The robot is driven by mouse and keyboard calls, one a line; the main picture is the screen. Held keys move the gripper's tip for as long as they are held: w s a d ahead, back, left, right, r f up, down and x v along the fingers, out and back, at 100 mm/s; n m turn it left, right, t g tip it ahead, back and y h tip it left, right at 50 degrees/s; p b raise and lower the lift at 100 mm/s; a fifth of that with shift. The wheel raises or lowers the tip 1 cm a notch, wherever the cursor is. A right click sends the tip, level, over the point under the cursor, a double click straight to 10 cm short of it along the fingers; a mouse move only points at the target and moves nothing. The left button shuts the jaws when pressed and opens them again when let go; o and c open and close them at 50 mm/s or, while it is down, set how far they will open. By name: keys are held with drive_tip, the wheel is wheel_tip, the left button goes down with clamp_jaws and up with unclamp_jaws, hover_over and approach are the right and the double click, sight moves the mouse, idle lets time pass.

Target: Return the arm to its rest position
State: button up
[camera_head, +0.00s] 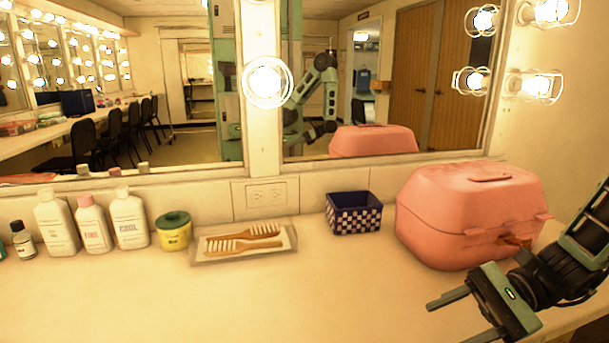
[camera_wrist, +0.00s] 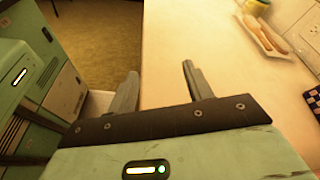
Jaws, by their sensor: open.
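My gripper (camera_head: 455,318) is at the lower right in the head view, above the front right part of the counter, in front of the pink case. Its two fingers are apart with nothing between them. In the wrist view my gripper (camera_wrist: 158,85) is also open and empty, with one finger over the counter edge and floor side and the other over the bare counter. My arm enters from the right edge of the head view.
A closed pink case (camera_head: 470,215) stands close behind my gripper. A checkered basket (camera_head: 353,213), a tray (camera_head: 210,259) with combs, a yellow jar (camera_head: 174,232) and several bottles (camera_head: 130,218) line the mirror wall. The counter's front middle (camera_head: 250,305) is clear.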

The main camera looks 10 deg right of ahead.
drive_tip(key=s+a+r+n+h, duration=0.2)
drive_tip(key=s+a+n+h, duration=0.3)
drive_tip(key=a+n+h, duration=0.45)
drive_tip(key=s+a+r+n+h, duration=0.1)
drive_tip(key=s+a+n+h, duration=0.4)
drive_tip(key=n, duration=0.7)
wheel_tip(320, 180, up, 13)
drive_tip(key=p, duration=1.2)
drive_tip(key=shift+a+y+p, duration=0.3)
drive_tip(key=shift+a+y, duration=0.1)
drive_tip(key=shift+y, duration=0.05)
